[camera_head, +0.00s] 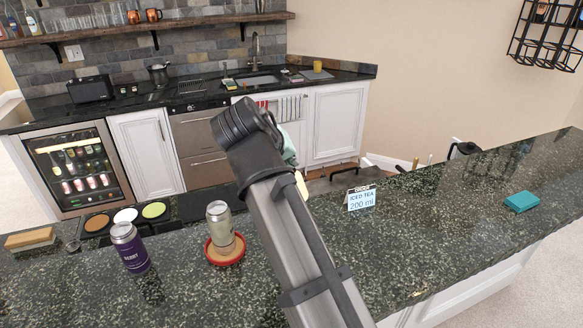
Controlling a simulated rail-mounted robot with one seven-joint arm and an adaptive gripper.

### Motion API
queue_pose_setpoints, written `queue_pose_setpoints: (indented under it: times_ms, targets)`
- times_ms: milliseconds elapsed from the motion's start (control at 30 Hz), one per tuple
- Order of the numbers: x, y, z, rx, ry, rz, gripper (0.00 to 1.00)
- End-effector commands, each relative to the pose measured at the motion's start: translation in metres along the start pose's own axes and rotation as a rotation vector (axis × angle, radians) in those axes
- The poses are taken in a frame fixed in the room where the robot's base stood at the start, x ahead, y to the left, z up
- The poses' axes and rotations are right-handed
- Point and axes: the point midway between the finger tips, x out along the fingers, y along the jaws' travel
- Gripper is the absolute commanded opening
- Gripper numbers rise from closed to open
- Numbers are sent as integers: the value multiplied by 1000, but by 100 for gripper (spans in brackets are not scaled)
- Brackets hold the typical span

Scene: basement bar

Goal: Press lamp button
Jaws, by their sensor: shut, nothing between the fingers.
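I cannot make out a lamp or a lamp button for certain. Three flat discs, one brown (97,223), one white (125,215) and one green (154,210), lie in a row on a dark strip at the left of the near counter; I cannot tell whether they are buttons or coasters. My arm rises from the bottom centre and bends at a dark joint near the middle. My gripper is hidden behind the arm. A small pale teal piece shows just right of the joint, and I cannot tell what it belongs to.
The speckled near counter (440,220) holds a purple can (129,248), a pale can (219,226) on a red-rimmed coaster (225,258), an iced tea sign (361,198), a teal block (522,201) and a tan block (30,239). The counter's right part is mostly clear.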

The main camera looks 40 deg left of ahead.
Motion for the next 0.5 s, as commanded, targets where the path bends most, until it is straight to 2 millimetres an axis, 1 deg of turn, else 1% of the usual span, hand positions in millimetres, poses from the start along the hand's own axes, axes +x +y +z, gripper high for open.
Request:
queue_pose_setpoints:
  times_ms: [233,500]
  targets:
    - [-1,1,-1,0,0,0,0]
    - [-10,7,-7,0,-1,0,0]
